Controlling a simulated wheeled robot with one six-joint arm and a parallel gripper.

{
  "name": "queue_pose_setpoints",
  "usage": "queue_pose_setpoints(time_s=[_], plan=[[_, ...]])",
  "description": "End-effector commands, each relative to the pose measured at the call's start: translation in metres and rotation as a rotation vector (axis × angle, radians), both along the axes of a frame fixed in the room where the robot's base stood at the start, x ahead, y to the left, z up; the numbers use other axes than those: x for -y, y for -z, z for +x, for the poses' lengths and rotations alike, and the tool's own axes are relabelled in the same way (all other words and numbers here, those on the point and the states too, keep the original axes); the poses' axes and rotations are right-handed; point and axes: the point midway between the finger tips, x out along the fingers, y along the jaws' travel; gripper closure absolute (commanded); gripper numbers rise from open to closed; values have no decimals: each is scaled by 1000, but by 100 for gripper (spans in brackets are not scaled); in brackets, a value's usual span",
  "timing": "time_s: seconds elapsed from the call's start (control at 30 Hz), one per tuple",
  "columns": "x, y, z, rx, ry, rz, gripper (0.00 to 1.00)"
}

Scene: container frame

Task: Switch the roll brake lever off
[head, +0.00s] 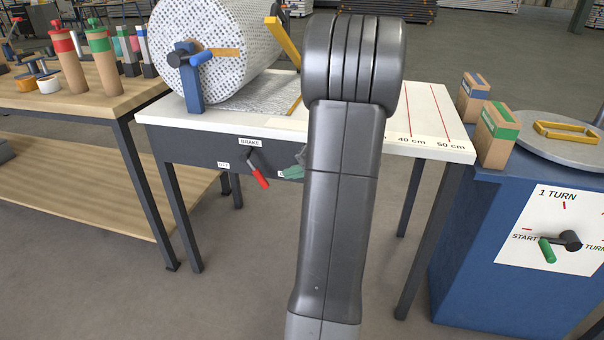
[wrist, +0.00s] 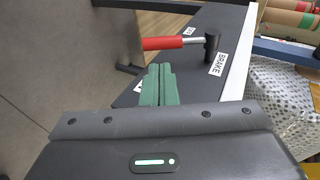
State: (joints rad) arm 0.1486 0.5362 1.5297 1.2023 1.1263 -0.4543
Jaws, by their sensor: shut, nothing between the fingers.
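The brake lever (head: 260,178) has a red handle on a grey rod and a dark pivot, on the dark front panel of the white-topped table. It slants down and to the right in the head view, below the BRAKE label (head: 250,142). In the wrist view the lever (wrist: 166,43) lies across the picture just beyond my fingertips. My gripper (wrist: 160,68) has green fingers pressed together, empty, with a small gap to the red handle. In the head view the gripper (head: 296,166) shows just right of the lever, mostly hidden behind my arm.
A small label (head: 223,165) sits left of the lever, too small to read surely; another on the right is partly hidden. A large patterned roll (head: 220,50) rests on the white tabletop (head: 430,110). A blue cabinet (head: 470,240) with a green-handled crank stands right. A wooden workbench (head: 60,100) stands left.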

Motion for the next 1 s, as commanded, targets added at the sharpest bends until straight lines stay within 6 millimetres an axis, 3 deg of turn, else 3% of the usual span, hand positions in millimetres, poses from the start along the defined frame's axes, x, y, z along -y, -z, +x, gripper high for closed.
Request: queue_pose_setpoints(time_s=[0.2, 0.4, 1.0], plan=[[-38, 25, 16, -1, -3, 0, 100], [-57, 36, 24, 0, -1, 0, 100], [-63, 39, 27, 0, 1, 0, 100]])
